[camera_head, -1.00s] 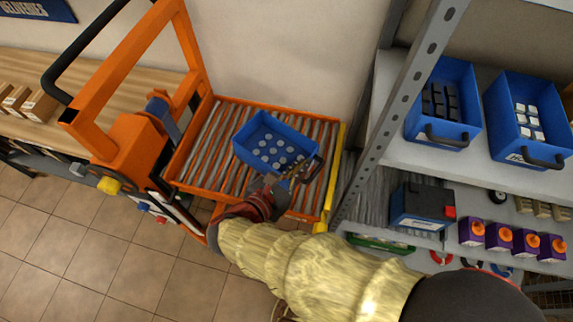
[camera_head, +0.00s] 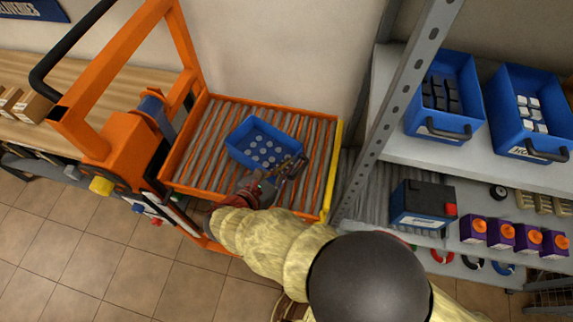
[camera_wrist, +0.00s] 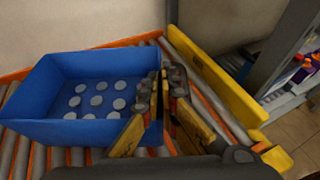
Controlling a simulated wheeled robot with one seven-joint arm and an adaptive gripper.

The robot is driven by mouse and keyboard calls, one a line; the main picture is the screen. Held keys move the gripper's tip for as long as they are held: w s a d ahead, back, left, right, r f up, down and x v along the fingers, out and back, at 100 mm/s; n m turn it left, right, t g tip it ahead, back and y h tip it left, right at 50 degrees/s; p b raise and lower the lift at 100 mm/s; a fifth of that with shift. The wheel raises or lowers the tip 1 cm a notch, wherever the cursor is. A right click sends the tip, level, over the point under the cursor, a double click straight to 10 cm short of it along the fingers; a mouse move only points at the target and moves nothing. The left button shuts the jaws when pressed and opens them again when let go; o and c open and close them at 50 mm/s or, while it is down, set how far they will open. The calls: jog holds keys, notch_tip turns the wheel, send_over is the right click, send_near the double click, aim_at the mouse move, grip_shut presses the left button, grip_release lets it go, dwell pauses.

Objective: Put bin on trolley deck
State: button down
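The blue bin (camera_head: 243,154), holding several round grey-white pieces, is over the roller deck of the orange trolley (camera_head: 208,120). It looks level and low at the rollers, but I cannot tell whether its base rests fully on them. My gripper (camera_head: 292,168) is at the right end of the bin. In the wrist view the two fingers (camera_wrist: 163,88) are close together at the right end wall of the bin (camera_wrist: 100,132), where its handle would be. They appear shut on it; the handle itself is mostly hidden by the fingers.
A yellow edge bar (camera_head: 332,170) runs along the trolley's right side. A grey shelf rack (camera_head: 395,125) stands close on the right, with two blue bins, a dark battery (camera_head: 420,203) and purple boxes. A wooden bench (camera_head: 130,90) is at left. Bare rollers lie left of the bin.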

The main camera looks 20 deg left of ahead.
jog(key=shift+f+b, duration=0.15)
jog(key=shift+b, duration=0.15)
jog(key=c, duration=2)
grip_release()
jog(key=shift+c, duration=0.2)
